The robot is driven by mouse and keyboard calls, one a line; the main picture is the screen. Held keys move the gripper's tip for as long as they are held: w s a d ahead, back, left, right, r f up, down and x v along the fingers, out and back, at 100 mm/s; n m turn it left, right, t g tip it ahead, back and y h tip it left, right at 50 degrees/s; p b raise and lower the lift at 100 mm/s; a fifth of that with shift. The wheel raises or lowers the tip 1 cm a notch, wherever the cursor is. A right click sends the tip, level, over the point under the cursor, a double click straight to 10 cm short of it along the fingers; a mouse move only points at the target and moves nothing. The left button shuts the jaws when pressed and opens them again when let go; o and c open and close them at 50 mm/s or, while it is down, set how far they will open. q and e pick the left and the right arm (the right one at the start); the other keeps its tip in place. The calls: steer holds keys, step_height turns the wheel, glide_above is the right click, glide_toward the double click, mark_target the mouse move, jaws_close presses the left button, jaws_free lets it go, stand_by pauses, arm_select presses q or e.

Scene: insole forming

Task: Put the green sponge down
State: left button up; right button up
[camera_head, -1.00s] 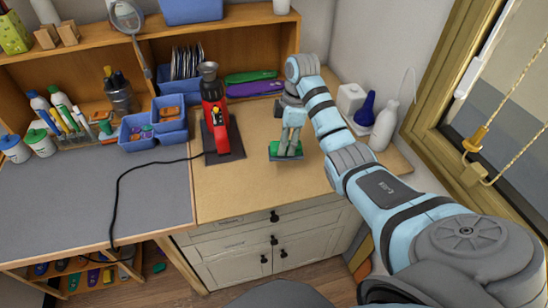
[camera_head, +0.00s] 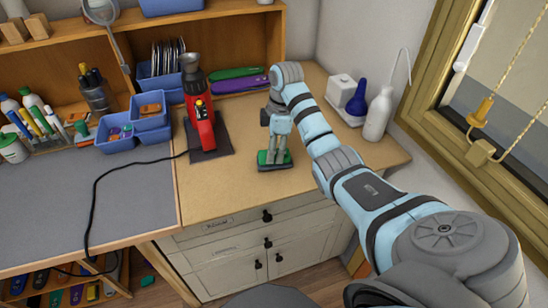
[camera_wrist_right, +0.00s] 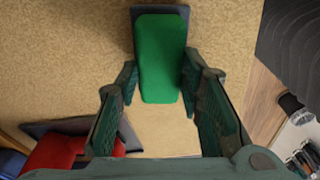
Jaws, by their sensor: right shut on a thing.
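The green sponge (camera_head: 265,158) with a dark underside is at the wooden worktop (camera_head: 330,160), right of the red tool. My right gripper (camera_head: 275,152) points down and is shut on it. In the right wrist view the green sponge (camera_wrist_right: 160,55) lies between the fingertips of my right gripper (camera_wrist_right: 160,80), its far end reaching past them. The sponge looks level and very close to the worktop; I cannot tell whether it touches. My left gripper is not in view.
A red tool (camera_head: 203,128) on a dark base stands left of the sponge, with a black cable (camera_head: 125,170). Green and purple insoles (camera_head: 240,85) lie behind. A white bottle (camera_head: 378,115) and a blue bulb (camera_head: 356,100) stand at the right. The worktop around the sponge is clear.

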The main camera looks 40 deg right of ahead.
steer(key=shift+s+f+p, duration=0.15)
steer(key=shift+f+p, duration=0.55)
steer(key=shift+p, duration=0.15)
steer(key=shift+c, duration=0.4)
steer(key=shift+f, duration=0.15)
steer(key=shift+c, duration=0.5)
steer(key=shift+f, duration=0.1)
steer(key=o, duration=1.2)
